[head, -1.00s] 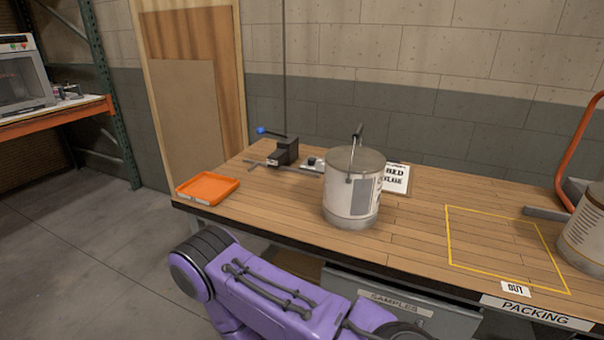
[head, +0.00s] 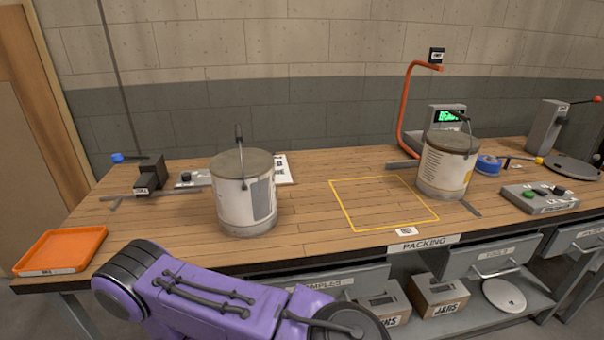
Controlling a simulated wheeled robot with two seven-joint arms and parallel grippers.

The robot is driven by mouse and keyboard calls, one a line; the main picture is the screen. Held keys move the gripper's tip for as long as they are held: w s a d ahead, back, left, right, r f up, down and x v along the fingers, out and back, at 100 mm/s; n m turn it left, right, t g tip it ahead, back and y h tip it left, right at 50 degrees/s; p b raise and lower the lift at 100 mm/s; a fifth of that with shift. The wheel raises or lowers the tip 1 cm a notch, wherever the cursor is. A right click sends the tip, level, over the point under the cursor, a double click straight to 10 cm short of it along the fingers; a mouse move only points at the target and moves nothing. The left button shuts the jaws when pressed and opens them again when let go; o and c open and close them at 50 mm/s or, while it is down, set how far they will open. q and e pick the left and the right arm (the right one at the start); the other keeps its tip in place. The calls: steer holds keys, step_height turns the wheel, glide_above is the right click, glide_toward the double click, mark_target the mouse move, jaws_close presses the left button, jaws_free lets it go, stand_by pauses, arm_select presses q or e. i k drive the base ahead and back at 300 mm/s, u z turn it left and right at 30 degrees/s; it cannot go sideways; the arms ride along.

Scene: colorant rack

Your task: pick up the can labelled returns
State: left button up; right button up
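Two lidded cans with handles stand upright on the wooden bench in the head view. The left can (head: 246,200) is white with a grey label panel and a raised handle. The right can (head: 444,172) has a pale label with printed lines and an orange-yellow patch, and stands just right of a yellow outlined square. I cannot read the word returns on either can. A purple arm of mine crosses the bottom left, in front of the bench. Neither gripper shows, and both cans stand free of any gripper.
An orange tray (head: 62,251) sits at the bench's left end. A black clamp (head: 150,174) is at the back left. The yellow outlined square (head: 385,204) is empty. An orange curved stand (head: 408,110), a green-lit display (head: 447,117) and a button box (head: 540,197) are on the right.

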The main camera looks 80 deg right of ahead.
mark_target(243, 179)
steer(key=z, duration=2.4)
